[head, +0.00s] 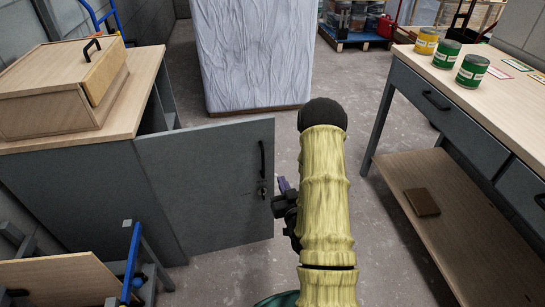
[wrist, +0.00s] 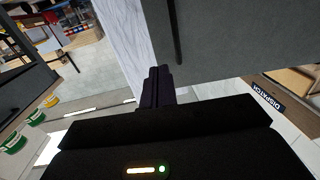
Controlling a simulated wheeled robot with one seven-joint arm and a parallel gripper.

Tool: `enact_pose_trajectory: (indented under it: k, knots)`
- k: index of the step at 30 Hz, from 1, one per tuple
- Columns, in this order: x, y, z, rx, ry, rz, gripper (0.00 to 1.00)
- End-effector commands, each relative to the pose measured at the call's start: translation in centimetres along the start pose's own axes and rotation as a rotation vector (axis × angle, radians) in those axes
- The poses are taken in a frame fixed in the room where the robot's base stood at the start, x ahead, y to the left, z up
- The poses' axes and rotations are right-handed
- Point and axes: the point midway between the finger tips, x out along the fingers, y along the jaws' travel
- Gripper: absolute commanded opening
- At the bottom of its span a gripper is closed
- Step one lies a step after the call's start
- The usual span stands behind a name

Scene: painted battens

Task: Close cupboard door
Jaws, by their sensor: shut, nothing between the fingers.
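The grey cupboard door (head: 215,185) stands open, swung out from the grey cupboard (head: 90,200) at the left. Its black vertical handle (head: 262,158) is near the free edge, with a lock below it. In the wrist view the door (wrist: 240,45) fills the upper right and the handle (wrist: 178,30) hangs at top centre. My gripper (head: 283,186) is beside the door's free edge, just right of the handle, partly hidden by my arm. In the wrist view its fingers (wrist: 157,78) are together and empty, near the door's edge; contact cannot be told.
A wooden box with a black handle (head: 90,47) sits on the cupboard top. A wrapped pallet load (head: 255,55) stands behind. A workbench (head: 440,90) with green and yellow cans (head: 446,54) is at the right. Blue-grey trestle legs (head: 133,260) stand front left. Floor between is clear.

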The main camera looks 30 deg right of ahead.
Motion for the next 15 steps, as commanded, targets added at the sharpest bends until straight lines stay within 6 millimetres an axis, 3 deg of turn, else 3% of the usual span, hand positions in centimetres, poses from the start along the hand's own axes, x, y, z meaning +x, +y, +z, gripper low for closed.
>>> enact_pose_trajectory:
  k: [15]
  knots:
    - [2.2,0.2,-0.1,0.002,0.021,0.006,0.00]
